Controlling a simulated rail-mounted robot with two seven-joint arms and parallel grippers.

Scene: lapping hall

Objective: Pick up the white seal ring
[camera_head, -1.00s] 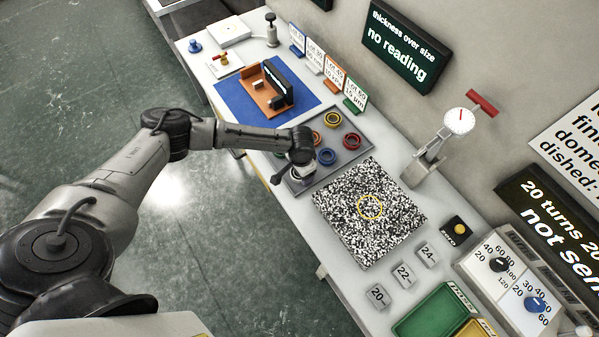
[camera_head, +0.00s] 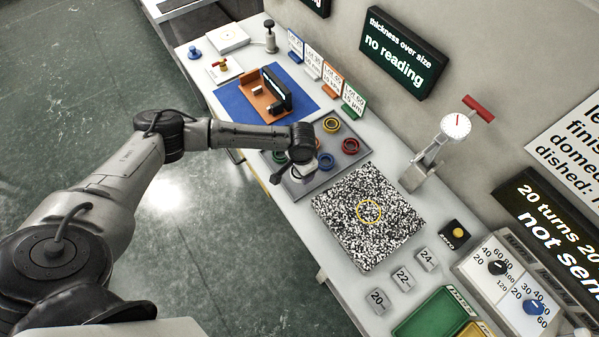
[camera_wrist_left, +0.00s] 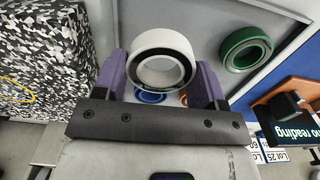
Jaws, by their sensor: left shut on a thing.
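The white seal ring (camera_wrist_left: 149,41) sits between the two purple fingers of my left gripper (camera_wrist_left: 162,70) in the left wrist view. The fingers are closed on its outer sides. It looks larger and nearer than the green ring (camera_wrist_left: 231,43), and seems raised above the grey tray. In the head view my left gripper (camera_head: 299,170) is over the left part of the grey tray (camera_head: 306,190), and the white ring cannot be made out clearly there. My right gripper is in neither view.
A black-and-white speckled plate (camera_head: 350,240) lies right of the tray. A blue mat with an orange stand (camera_head: 262,107) is behind. Lot signs and a dial gauge (camera_head: 455,126) stand near the wall.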

